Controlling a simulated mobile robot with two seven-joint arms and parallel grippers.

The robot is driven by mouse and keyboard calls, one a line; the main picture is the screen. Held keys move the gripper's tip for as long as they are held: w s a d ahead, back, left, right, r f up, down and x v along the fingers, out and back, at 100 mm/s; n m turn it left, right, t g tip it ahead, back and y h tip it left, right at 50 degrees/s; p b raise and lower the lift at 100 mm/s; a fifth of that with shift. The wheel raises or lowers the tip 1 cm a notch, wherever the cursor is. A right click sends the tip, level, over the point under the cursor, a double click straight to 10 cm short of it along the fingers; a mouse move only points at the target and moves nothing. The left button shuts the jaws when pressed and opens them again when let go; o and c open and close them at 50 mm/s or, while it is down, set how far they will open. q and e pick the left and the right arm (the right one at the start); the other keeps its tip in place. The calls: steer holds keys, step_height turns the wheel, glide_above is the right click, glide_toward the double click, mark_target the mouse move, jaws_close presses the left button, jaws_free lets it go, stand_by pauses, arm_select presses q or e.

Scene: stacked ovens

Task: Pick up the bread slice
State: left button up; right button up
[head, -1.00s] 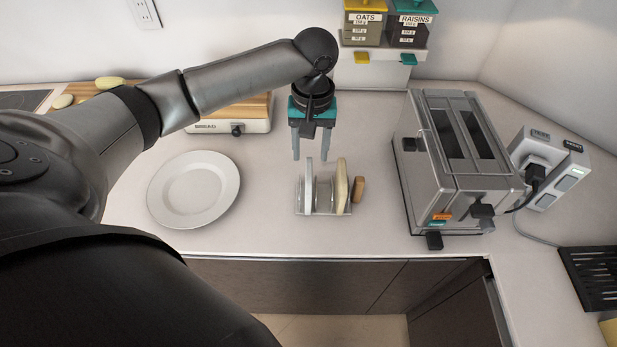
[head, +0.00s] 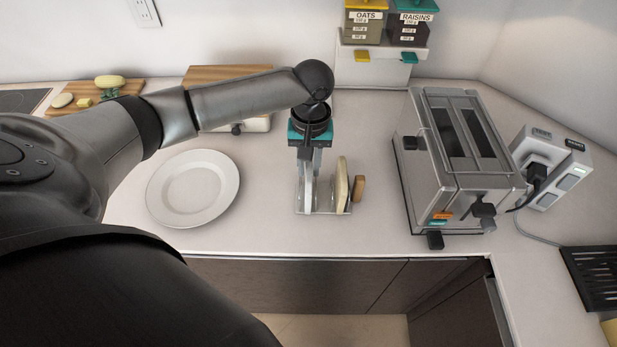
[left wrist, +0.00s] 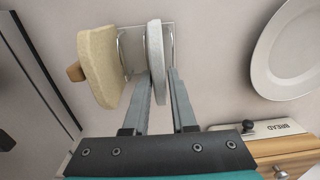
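A clear rack (head: 326,211) on the counter holds two upright slices. The pale grey-white slice (left wrist: 154,60) is on its left side in the head view; the tan slice (head: 342,186) is on its right side and also shows in the left wrist view (left wrist: 97,66). My left gripper (head: 309,178) points down at the rack, with its fingers on either side of the pale slice. The fingers look open with a small gap; whether they touch the slice is hard to tell. In the head view the gripper hides much of the pale slice. My right gripper is not seen.
A white plate (head: 193,189) lies left of the rack. A brown knob-like piece (head: 358,188) is beside the tan slice. A toaster (head: 457,160) stands at the right. Behind are a breadboard box (head: 228,75) and a dispenser (head: 381,70). The front counter is clear.

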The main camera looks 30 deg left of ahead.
arm_select(q)
jaws_close()
steer(key=shift+r, duration=0.1)
